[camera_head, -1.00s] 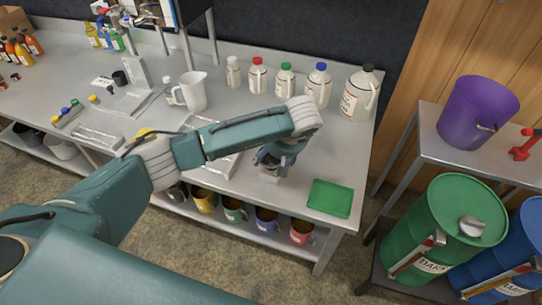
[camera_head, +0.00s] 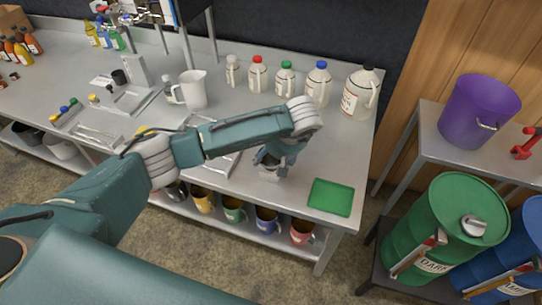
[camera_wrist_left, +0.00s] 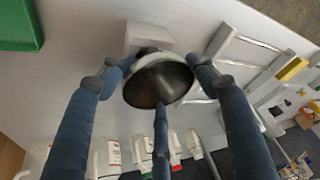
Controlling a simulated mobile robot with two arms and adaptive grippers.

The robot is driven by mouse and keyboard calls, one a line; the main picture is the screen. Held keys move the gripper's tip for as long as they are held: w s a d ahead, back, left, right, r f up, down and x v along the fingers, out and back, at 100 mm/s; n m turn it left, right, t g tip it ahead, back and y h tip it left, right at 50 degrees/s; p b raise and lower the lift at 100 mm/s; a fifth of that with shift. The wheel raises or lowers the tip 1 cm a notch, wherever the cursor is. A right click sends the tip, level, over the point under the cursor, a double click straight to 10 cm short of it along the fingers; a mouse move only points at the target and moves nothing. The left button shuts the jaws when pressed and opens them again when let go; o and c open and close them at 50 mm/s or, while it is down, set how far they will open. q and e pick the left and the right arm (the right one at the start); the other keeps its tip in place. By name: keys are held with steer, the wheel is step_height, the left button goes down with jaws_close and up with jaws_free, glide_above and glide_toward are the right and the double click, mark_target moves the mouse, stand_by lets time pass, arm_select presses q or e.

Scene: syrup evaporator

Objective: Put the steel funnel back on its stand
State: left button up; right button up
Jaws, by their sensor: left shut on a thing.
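The steel funnel (camera_wrist_left: 158,82) shows in the left wrist view as a round metal bowl with a dark inside, its mouth facing the camera. My left gripper (camera_wrist_left: 158,88) has its blue fingers around the funnel's rim and is shut on it. A pale block-like stand (camera_wrist_left: 147,36) is right behind the funnel; I cannot tell whether the funnel rests on it. In the head view my left gripper (camera_head: 272,158) points down low over the bench, and it and the arm mostly hide the funnel and stand. My right gripper is not in view.
A green tray (camera_head: 331,197) lies right of the gripper at the bench's front edge. Capped jugs (camera_head: 318,85) line the back, and a white pitcher (camera_head: 193,90) stands behind my arm. Several mugs (camera_head: 235,210) sit on the shelf below. Bench between gripper and jugs is clear.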

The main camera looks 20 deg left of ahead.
arm_select(q)
steer(key=o, duration=1.8)
steer(key=shift+r, duration=0.1)
step_height(320, 180, up, 7)
steer(key=p, duration=0.4)
